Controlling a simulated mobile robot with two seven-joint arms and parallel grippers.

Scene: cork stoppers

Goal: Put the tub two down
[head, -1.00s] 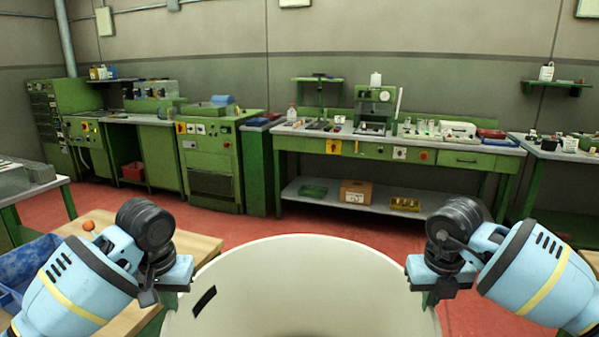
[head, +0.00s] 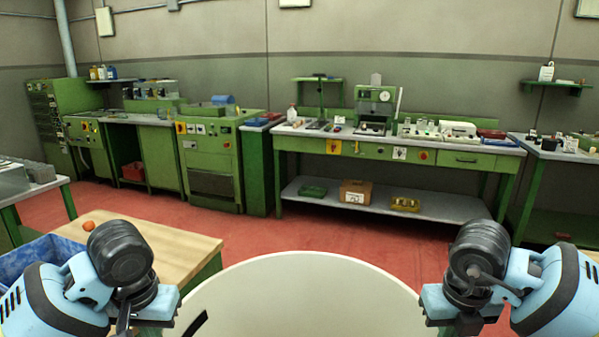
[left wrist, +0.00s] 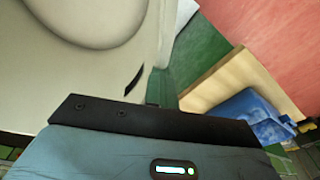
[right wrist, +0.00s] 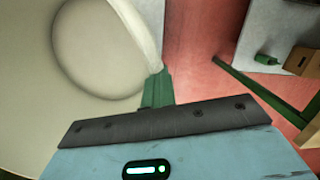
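One large round cream tub (head: 305,295) is at the bottom centre of the head view, between my two grippers. Its near side and base are cut off, so what is below it is hidden. A black slot marks its left wall. My left gripper (head: 165,310) is shut on the left rim; the tub's inside (left wrist: 60,75) shows in the left wrist view. My right gripper (head: 440,310) is shut on the right rim; the tub's inside (right wrist: 75,105) shows in the right wrist view. Each wrist view shows green finger parts at the rim.
A wooden-topped table (head: 165,245) with a small orange ball (head: 88,225) stands at the left, beside a blue crate (head: 25,262). Green workbenches (head: 400,150) line the far wall. The red floor (head: 300,232) ahead is clear.

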